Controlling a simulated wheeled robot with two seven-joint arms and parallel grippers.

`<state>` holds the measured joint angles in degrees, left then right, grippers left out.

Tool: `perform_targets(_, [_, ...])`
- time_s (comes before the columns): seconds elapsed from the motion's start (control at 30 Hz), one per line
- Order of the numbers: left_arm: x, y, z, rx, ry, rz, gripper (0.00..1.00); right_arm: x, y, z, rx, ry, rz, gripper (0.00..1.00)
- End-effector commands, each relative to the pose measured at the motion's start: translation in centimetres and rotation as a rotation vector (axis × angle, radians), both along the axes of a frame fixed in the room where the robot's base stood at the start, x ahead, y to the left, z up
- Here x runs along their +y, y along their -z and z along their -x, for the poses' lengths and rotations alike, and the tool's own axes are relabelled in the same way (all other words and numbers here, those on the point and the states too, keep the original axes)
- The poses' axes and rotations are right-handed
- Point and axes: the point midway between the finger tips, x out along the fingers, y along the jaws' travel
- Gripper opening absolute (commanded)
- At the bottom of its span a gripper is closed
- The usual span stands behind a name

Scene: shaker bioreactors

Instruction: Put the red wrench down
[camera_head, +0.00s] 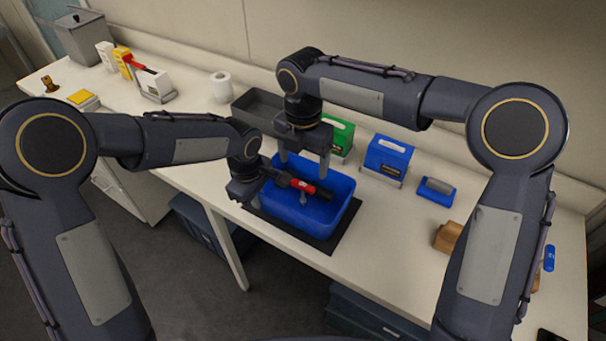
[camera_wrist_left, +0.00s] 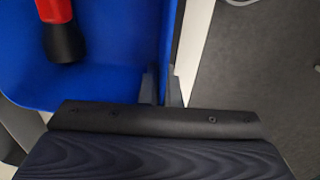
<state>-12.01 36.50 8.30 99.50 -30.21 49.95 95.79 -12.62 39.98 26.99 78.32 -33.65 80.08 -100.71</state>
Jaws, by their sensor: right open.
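The red wrench (camera_head: 304,186), red in the middle with black ends, is at the blue bin (camera_head: 340,215); I cannot tell whether it rests on the bin's floor. Its red part and black end (camera_wrist_left: 63,35) show inside the bin in the left wrist view. My left gripper (camera_head: 252,198) is at the bin's left end. In the left wrist view its fingers (camera_wrist_left: 161,88) are close together on either side of the bin wall.
The bin stands on a dark mat (camera_head: 262,217) near the table's front edge. Behind it are a grey tray (camera_head: 262,105), a green box (camera_head: 342,135) and a blue box (camera_head: 388,155). A small blue item (camera_head: 436,190) and a brown block (camera_head: 447,236) lie to the right.

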Motion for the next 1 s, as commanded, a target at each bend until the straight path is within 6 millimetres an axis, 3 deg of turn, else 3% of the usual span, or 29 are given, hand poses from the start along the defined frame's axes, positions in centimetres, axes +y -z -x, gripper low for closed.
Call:
perform_targets(0.2, [0.0,-0.1,0.0,-0.002,0.0,0.001,0.0,0.0,-1.9,0.0,-0.001,-0.001,-0.001,0.77])
perform_targets(0.57, [0.0,-0.1,0.0,-0.002,0.0,0.001,0.0,-0.7,-2.5,0.3,-0.009,0.043,-0.004,0.77])
perform_targets(0.77, [0.0,-0.1,-0.1,-0.002,-0.001,0.001,0.0,-5.3,-4.8,3.1,-0.054,0.375,-0.042,0.77])
perform_targets(1.0, [0.0,0.0,0.0,-0.002,0.0,0.001,0.0,-12.8,-6.2,9.9,-0.078,1.061,-0.174,0.77])
